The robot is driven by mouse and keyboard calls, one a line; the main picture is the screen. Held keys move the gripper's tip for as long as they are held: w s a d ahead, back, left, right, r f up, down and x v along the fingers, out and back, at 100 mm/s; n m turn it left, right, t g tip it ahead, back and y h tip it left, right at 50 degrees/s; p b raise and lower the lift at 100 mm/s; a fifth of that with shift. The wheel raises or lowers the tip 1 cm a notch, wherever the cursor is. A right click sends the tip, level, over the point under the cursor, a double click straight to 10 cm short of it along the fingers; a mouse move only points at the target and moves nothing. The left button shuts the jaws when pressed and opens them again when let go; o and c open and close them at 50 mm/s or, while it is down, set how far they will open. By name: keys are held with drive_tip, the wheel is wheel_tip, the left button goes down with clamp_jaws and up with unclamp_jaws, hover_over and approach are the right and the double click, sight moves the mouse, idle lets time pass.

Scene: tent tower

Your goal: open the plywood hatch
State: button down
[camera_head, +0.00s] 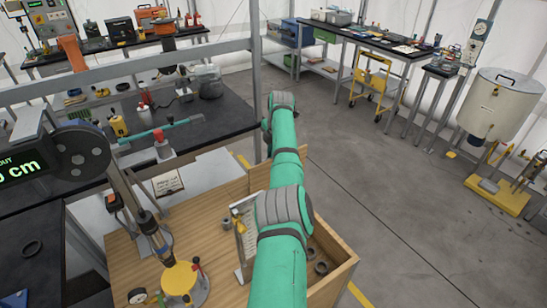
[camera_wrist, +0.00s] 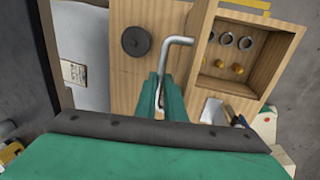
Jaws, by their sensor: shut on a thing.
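In the wrist view, my gripper (camera_wrist: 166,84) has its two green fingers closed around the straight shaft of a bent metal rod handle (camera_wrist: 178,41). The handle's upper end bends to the right. Behind it is a plywood panel (camera_wrist: 122,78) with a round black disc on it. To the right is an open-topped wooden compartment (camera_wrist: 293,38). I cannot tell which plywood piece is the hatch, or how the handle joins it. In the head view the plywood unit (camera_head: 205,215) stands below my green arm, which hides part of it; my gripper is hidden there.
The compartment holds dark rings (camera_wrist: 225,39) and small yellow pieces. In the head view, a yellow-topped stool-like item (camera_head: 180,279) stands on the plywood at the left. A black bench (camera_head: 215,120) lies behind.

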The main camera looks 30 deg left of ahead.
drive_tip(key=shift+w+d, duration=0.25)
drive_tip(key=shift+d, duration=0.15)
drive_tip(key=c, duration=1.8)
unclamp_jaws()
drive_tip(key=shift+c, duration=0.2)
drive_tip(key=shift+a, duration=0.15)
wheel_tip(320, 180, up, 11)
drive_tip(key=s+d, duration=0.1)
drive_tip(key=d, duration=0.1)
drive_tip(key=shift+f, duration=0.15)
drive_tip(key=shift+a, duration=0.1)
